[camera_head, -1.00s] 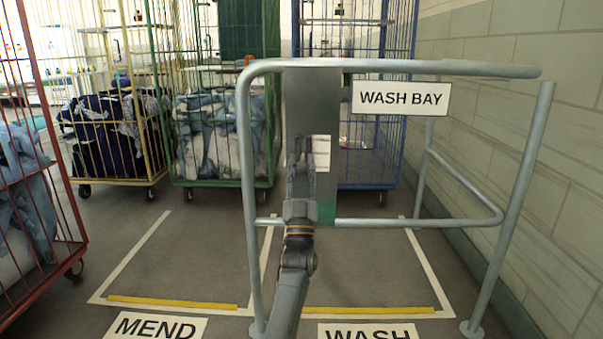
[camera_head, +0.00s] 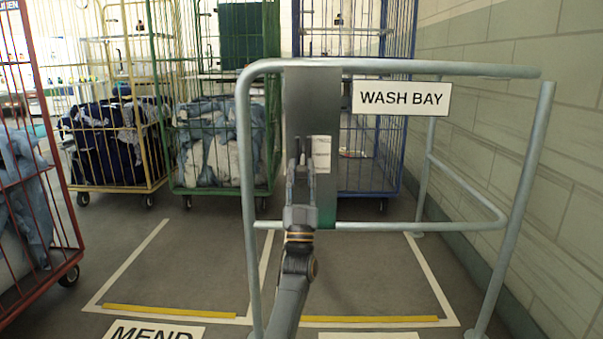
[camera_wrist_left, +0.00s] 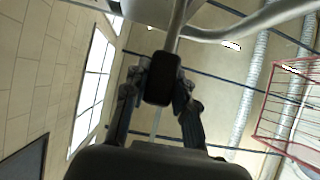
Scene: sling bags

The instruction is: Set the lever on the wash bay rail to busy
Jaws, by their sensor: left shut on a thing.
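The wash bay rail (camera_head: 400,67) is a grey tube frame with a white WASH BAY sign (camera_head: 402,98). A grey plate (camera_head: 311,95) hangs on it, with a pale label (camera_head: 321,152) and a green patch (camera_head: 326,214) low down. My left gripper (camera_head: 301,168) is in front of the plate's lower half. In the left wrist view its fingers (camera_wrist_left: 160,84) are shut on the lever's black grip (camera_wrist_left: 163,70), at the end of a grey rod. In the head view the gripper hides the lever, and I cannot read its setting. My right gripper is not in view.
Yellow (camera_head: 160,100), green (camera_head: 270,110) and blue (camera_head: 408,80) cage carts stand behind the rail. A red cart (camera_head: 63,190) is at the left. A block wall (camera_head: 510,130) runs along the right. Marked floor bays (camera_head: 370,275) lie empty.

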